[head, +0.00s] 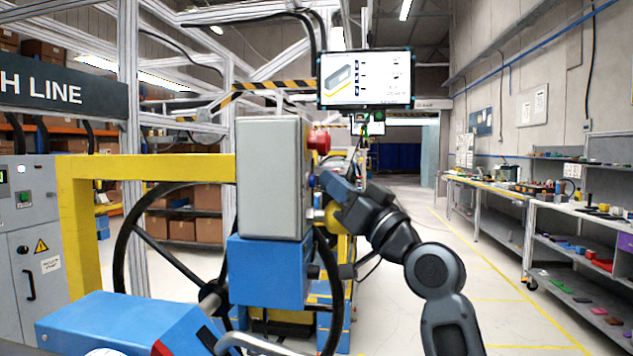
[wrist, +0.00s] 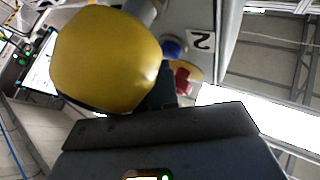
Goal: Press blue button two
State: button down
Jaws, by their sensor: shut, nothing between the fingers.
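The grey control box (head: 270,180) stands upright on a blue base box, its button side facing right and seen edge-on in the head view. In the wrist view, a blue button (wrist: 172,47) sits on the grey panel beside a label reading "2" (wrist: 202,41). My gripper (head: 329,184) is shut and empty, close to the right side of the grey box. In the wrist view its dark body fills the bottom. Contact with the blue button cannot be told.
A large yellow knob (wrist: 105,60) fills the wrist view's left and is close to my gripper. A red mushroom button (head: 319,140) juts from the box's upper right. A black handwheel (head: 130,245) stands behind. The aisle floor on the right is clear.

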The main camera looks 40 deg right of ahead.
jog(key=shift+w+a, duration=0.5)
jog(key=shift+a, duration=0.1)
dwell(0.6)
jog(key=shift+f, duration=0.15)
jog(key=shift+s+d+f+b, duration=0.3)
jog(key=shift+s+b, duration=0.15)
jog(key=shift+b, duration=0.15)
jog(key=shift+d, duration=0.1)
jog(key=shift+s+d, duration=0.1)
jog(key=shift+s+d+f, duration=0.15)
jog(key=shift+s+d, duration=0.25)
jog(key=shift+s+d+b, duration=0.7)
jog(key=shift+s+d, duration=0.1)
jog(key=shift+s, duration=0.1)
jog(key=shift+s+d+r, duration=0.3)
jog(key=shift+s+d, duration=0.2)
jog(key=shift+s, duration=0.3)
